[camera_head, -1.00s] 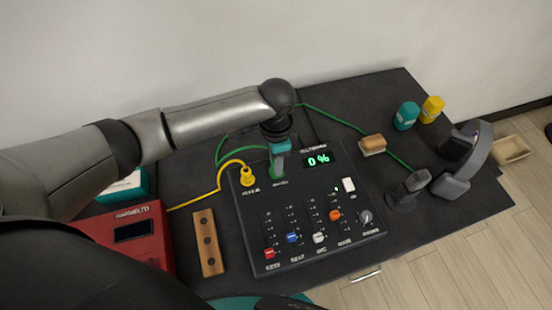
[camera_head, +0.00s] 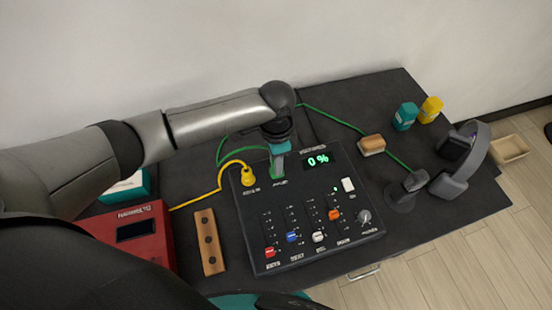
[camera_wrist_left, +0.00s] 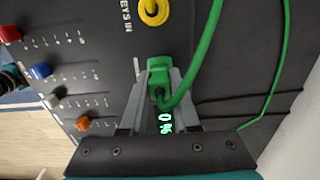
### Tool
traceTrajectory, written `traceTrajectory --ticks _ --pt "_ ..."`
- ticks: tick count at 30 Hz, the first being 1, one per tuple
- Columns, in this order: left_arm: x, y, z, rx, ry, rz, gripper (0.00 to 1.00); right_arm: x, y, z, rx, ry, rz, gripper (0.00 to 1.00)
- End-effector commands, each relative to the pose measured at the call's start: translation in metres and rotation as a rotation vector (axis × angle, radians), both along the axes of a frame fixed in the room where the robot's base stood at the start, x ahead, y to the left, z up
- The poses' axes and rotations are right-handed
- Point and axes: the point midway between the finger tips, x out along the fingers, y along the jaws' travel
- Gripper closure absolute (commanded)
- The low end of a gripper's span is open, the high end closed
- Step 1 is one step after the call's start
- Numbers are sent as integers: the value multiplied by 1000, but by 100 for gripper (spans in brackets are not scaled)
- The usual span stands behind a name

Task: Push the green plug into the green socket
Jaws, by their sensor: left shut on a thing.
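The green plug (camera_wrist_left: 159,72) is between the two fingers of my left gripper (camera_wrist_left: 162,92), with its green cable curving away in the left wrist view. In the head view my left gripper (camera_head: 278,171) points down at the top edge of the black mixer (camera_head: 262,215), left of its 0 % display (camera_head: 318,159). The gripper is shut on the plug. The green socket is hidden under the plug and fingers. I cannot tell how deep the plug sits. My right gripper is not in view.
A yellow plug (camera_head: 248,177) stands in the mixer just left of the gripper. A red box (camera_head: 147,251) and a wooden block (camera_head: 209,242) lie to the left. A headphone stand (camera_head: 402,195) and headphones (camera_head: 455,185) stand to the right.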

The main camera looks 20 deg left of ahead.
Motion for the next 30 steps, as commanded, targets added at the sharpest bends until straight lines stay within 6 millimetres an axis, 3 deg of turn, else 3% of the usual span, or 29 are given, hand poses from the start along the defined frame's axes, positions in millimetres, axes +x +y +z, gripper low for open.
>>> traceTrajectory --ticks 30 --pt "0 -1 0 1 -1 0 100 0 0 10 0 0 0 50"
